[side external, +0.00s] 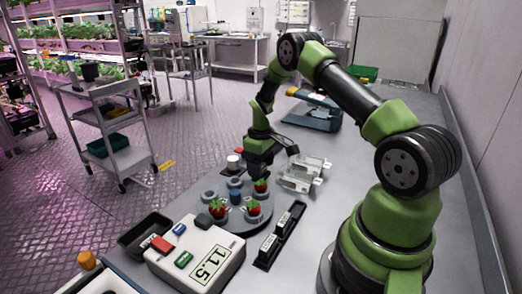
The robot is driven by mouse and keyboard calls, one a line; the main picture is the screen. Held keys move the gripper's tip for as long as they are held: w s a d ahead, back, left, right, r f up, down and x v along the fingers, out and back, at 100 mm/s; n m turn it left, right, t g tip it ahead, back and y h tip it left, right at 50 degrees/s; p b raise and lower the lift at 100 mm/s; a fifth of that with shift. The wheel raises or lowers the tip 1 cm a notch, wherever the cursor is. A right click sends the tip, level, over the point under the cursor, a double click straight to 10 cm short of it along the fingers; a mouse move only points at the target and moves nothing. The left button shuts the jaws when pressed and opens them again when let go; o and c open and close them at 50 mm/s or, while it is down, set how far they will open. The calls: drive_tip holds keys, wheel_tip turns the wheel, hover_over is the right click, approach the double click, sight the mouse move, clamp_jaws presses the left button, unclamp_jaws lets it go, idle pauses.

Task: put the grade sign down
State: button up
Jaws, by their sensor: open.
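Two small black signs with white labels stand in a black rail (262,263) on the bench; the nearer sign (267,244) and the farther sign (284,221) both sit right of the round grey plate. Their lettering is too small to read, so I cannot tell which is the grade sign. My gripper (262,172) is open, low over the far side of the grey plate (240,226), close above a strawberry (261,186). It is apart from the signs. Its fingertips are partly hidden, and I see no sign between them.
Two more strawberries (218,208) and several cups stand on the plate. A clear container (303,173) lies right of my gripper. The bench right of the rail is bare.

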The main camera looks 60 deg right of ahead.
drive_tip(key=a+r+t, duration=0.1)
drive_tip(key=a+r, duration=0.2)
drive_tip(key=r, duration=0.7)
drive_tip(key=a+r+t, duration=0.1)
drive_tip(key=a+r, duration=0.2)
drive_tip(key=r, duration=0.7)
drive_tip(key=s+a+r+m+t+y, duration=0.1)
drive_tip(key=s+a+r, duration=0.3)
drive_tip(key=s+a, duration=0.4)
drive_tip(key=s+a+r+m+t+y, duration=0.1)
drive_tip(key=s+a+r+m+t, duration=0.2)
drive_tip(key=s+a, duration=0.5)
drive_tip(key=shift+s+a+r+t, duration=0.25)
drive_tip(key=shift+s+r+t, duration=0.5)
drive_tip(key=shift+s, duration=0.5)
drive_tip(key=shift+r, duration=0.1)
